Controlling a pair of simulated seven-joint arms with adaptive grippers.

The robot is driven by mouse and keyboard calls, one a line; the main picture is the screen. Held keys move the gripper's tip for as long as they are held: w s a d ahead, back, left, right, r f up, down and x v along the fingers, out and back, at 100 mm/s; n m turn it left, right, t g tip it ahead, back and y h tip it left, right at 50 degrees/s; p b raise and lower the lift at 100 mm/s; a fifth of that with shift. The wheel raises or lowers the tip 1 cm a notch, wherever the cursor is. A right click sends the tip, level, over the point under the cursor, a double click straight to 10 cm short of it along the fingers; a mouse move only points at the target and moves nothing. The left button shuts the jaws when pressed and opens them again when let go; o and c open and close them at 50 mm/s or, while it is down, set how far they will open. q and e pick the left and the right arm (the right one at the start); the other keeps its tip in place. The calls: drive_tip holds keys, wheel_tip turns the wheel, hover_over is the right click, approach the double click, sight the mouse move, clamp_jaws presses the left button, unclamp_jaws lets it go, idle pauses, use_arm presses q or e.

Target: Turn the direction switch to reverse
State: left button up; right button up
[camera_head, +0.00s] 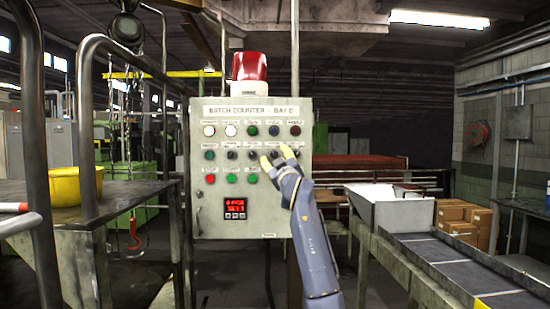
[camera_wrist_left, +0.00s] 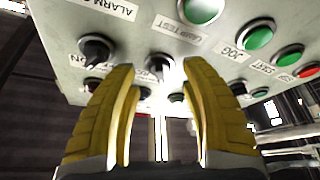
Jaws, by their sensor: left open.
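The control panel (camera_head: 250,215) is a pale grey box of buttons, lamps and black selector knobs. My left gripper (camera_head: 277,157) reaches up to the right part of its middle row, yellow fingers towards the panel. In the left wrist view, the open fingers (camera_wrist_left: 158,68) stand on either side of a black selector knob (camera_wrist_left: 160,66), with gaps on both sides; contact cannot be told. Another black knob (camera_wrist_left: 95,47) is to its left. The label by the knob between the fingers is too blurred to read, so I cannot tell which knob is the direction switch.
A red beacon (camera_head: 249,68) tops the panel; a red digital display (camera_head: 235,209) is low on it. A white chute and conveyor (camera_head: 440,250) stand at right. A yellow bowl (camera_head: 75,184) sits on a bench at left.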

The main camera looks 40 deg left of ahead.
use_arm(q)
drive_tip(key=shift+w+a+r, duration=0.25)
drive_tip(key=shift+w+a, duration=0.05)
drive_tip(key=shift+a, duration=0.25)
clamp_jaws()
